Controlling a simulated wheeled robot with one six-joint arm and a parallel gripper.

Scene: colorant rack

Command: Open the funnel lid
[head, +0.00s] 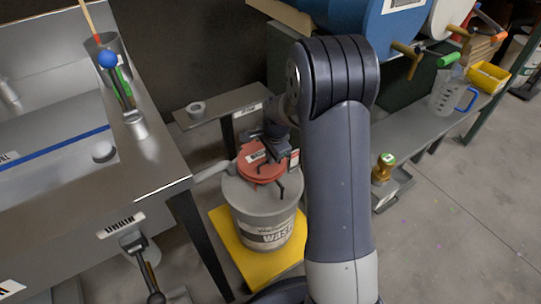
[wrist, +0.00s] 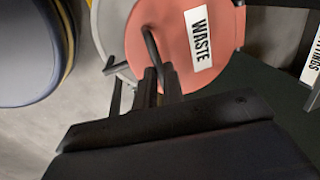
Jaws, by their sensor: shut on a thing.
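The red round funnel lid (head: 262,174) sits on top of the grey waste drum (head: 262,213). It carries a white WASTE label, which is also readable on the lid in the wrist view (wrist: 225,62). My gripper (wrist: 157,82) is shut on the dark bar handle (wrist: 151,45) at the lid's edge. In the head view my gripper is at the lid's right side, partly hidden by my own arm. The lid looks about flat over the drum; I cannot tell whether there is a small gap under it.
The drum stands on a yellow platform (head: 226,248). A metal sink bench (head: 150,170) is close on the left. A low shelf (head: 222,104) with a small ring stands behind. On the right, a bench (head: 415,125) holds a clear jug (head: 446,92) and a yellow bin (head: 489,77).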

